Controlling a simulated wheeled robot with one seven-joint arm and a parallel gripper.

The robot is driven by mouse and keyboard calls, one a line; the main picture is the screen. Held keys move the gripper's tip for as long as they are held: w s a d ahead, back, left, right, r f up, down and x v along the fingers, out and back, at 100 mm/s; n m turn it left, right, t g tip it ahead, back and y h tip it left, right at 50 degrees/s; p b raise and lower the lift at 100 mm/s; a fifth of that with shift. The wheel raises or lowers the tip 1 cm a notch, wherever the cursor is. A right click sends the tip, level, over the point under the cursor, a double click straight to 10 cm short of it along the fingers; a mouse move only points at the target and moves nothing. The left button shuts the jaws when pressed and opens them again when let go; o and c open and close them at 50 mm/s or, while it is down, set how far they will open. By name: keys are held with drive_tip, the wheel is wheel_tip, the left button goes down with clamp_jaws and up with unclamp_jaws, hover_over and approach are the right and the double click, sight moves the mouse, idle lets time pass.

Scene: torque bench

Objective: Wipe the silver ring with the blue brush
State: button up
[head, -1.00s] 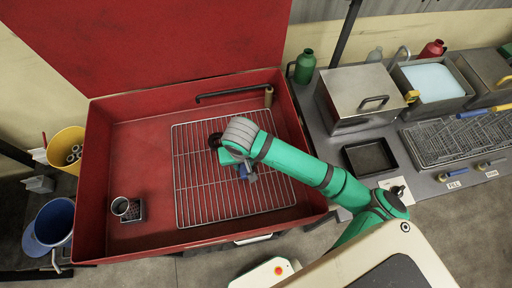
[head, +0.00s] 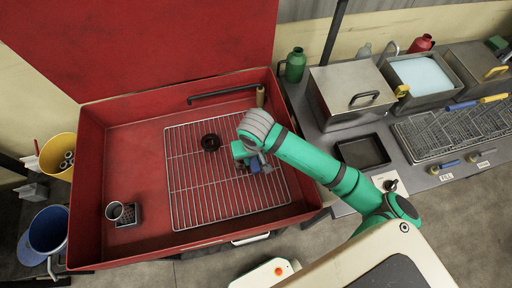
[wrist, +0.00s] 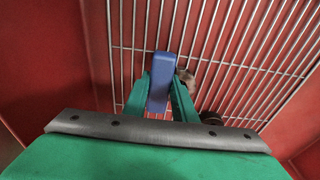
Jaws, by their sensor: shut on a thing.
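My gripper (head: 254,163) is over the right part of the wire rack (head: 190,205) and is shut on the blue brush (head: 255,165). A silvery ring-like piece (head: 115,210) sits at the left of the red basin, beside a small dark tray (head: 128,221). A dark ring (head: 210,142) lies on the rack, left of my gripper.
The red basin (head: 140,128) has raised walls and an upright red lid behind. A black bar with a tan handle (head: 260,96) is at its back right. Yellow (head: 57,147) and blue (head: 49,228) buckets stand left. Metal bins (head: 352,92) and a black tray (head: 363,152) are right.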

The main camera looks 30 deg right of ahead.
drive_tip(key=shift+a+r, duration=0.1)
drive_tip(key=shift+r, duration=3.75)
